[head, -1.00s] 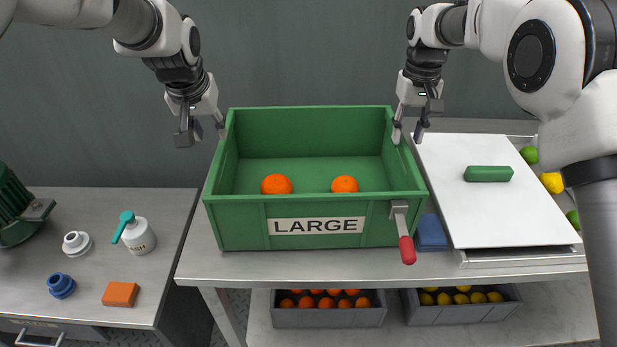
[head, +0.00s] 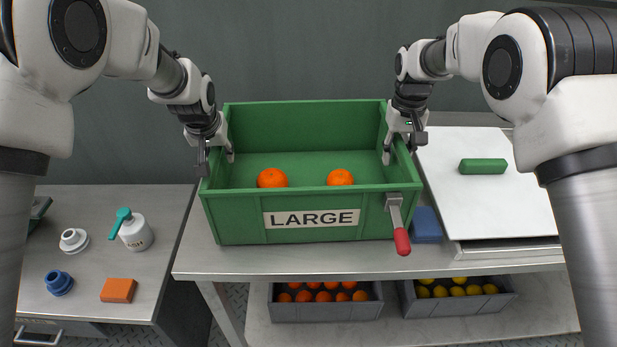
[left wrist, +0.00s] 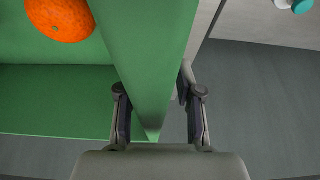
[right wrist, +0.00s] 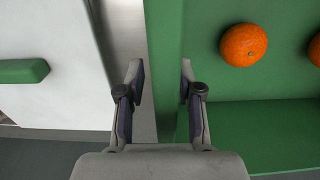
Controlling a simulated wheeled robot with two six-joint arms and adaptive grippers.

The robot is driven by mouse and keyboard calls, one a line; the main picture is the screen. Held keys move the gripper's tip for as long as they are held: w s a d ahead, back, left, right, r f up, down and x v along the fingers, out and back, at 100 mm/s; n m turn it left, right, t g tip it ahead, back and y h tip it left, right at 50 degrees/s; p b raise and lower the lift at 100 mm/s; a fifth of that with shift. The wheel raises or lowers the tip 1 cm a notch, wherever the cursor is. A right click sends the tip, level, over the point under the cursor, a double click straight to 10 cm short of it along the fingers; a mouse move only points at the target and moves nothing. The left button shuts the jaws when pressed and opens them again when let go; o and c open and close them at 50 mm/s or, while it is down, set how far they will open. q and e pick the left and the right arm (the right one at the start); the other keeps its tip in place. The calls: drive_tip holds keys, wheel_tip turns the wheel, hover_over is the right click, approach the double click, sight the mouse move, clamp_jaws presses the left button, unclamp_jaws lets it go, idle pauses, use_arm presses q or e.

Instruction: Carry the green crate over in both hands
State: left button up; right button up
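The green crate (head: 232,218), labelled LARGE, stands level on the metal table with two oranges (head: 272,178) (head: 340,177) inside. My left gripper (head: 216,160) is at its left wall, fingers down. In the left wrist view the open fingers (left wrist: 160,110) stand either side of that wall (left wrist: 155,60). My right gripper (head: 401,150) is at the right wall. In the right wrist view its open fingers (right wrist: 160,95) stand either side of the wall (right wrist: 165,50). Neither gripper is visibly clamped on the crate.
A red-handled clamp (head: 401,240) is on the crate's front right. A blue block (head: 426,226) lies close beside the crate. A white board (head: 480,210) with a green bar (head: 483,166) is to the right. A bottle (head: 136,234) and an orange block (head: 118,290) are on the left counter.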

use_arm(q)
drive_tip(key=shift+s, duration=0.1)
use_arm(e)
drive_tip(key=shift+s, duration=0.1)
use_arm(q)
drive_tip(key=c, duration=0.5)
use_arm(e)
drive_tip(key=c, duration=0.5)
use_arm(q)
clamp_jaws()
use_arm(e)
clamp_jaws()
drive_tip(key=shift+d, duration=0.15)
use_arm(q)
drive_tip(key=shift+a+r, duration=0.1)
use_arm(e)
drive_tip(key=shift+r, duration=0.1)
